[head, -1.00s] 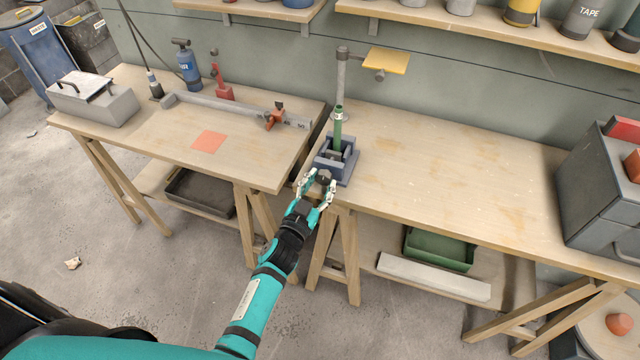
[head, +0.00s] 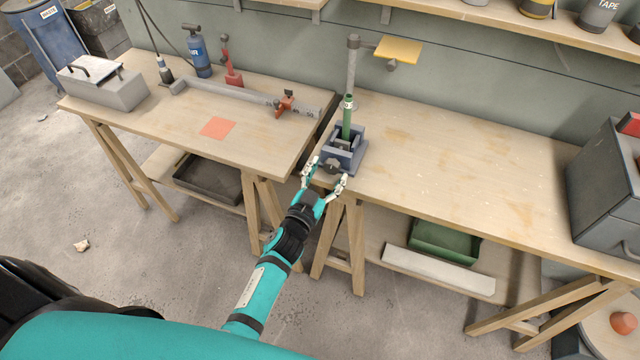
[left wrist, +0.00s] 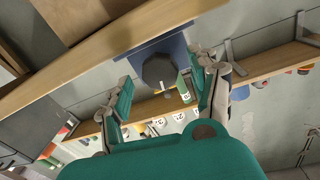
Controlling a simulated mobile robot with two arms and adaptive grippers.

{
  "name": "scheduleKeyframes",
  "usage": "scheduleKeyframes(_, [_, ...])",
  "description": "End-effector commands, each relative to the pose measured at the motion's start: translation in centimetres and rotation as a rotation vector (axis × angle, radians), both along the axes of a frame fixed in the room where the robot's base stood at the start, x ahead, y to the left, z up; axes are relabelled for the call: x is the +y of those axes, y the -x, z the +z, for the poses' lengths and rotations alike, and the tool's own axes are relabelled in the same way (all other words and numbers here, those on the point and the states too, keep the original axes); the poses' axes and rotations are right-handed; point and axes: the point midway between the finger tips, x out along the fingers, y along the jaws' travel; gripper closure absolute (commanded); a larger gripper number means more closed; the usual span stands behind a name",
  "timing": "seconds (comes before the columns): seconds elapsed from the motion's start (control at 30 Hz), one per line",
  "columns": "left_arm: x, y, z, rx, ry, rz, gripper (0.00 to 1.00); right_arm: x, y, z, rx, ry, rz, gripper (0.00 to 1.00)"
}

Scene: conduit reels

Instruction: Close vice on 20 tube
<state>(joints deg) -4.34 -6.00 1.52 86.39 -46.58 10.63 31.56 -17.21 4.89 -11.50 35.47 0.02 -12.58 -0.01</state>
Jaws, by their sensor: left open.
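The blue-grey vice (head: 344,158) stands at the left front corner of the right workbench. A green tube (head: 347,118) stands upright between its jaws; I cannot tell whether the jaws touch it. The vice's dark knob (head: 332,167) faces the front edge. My left gripper (head: 325,180) is open, with its fingers on either side of the knob and apart from it. In the left wrist view the dark knob (left wrist: 160,71) lies ahead between the open fingers (left wrist: 166,92), and part of the green tube (left wrist: 184,86) shows behind. My right gripper is not in view.
The right workbench (head: 460,180) is mostly clear. A post with a yellow plate (head: 398,50) rises behind the vice. The left workbench (head: 165,120) holds a grey rail with a red clamp (head: 285,104). A grey cabinet (head: 605,190) stands far right.

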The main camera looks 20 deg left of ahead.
Motion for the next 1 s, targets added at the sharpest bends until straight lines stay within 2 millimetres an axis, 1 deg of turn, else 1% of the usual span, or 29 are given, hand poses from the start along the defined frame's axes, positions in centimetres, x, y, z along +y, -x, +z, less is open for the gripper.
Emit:
scheduleKeyframes(0.17, [0.3,3.0,-0.2,0.004,-0.001,0.000,0.38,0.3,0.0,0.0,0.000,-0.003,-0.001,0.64])
scheduleKeyframes(0.4, [0.8,8.1,-0.2,0.004,0.000,0.000,0.38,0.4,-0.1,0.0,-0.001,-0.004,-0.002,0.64])
scheduleKeyframes(0.5, [1.0,9.7,-0.1,0.004,0.000,0.001,0.38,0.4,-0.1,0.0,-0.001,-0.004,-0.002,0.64])
scheduleKeyframes(0.6, [1.1,10.8,-0.1,0.002,0.000,0.000,0.38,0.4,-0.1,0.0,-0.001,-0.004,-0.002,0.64])
scheduleKeyframes(0.7, [1.2,11.4,0.0,0.001,0.000,0.000,0.38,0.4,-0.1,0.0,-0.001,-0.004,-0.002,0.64])
scheduleKeyframes(1.0, [1.2,11.5,0.0,0.001,0.000,0.000,0.38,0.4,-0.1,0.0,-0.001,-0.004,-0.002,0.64])
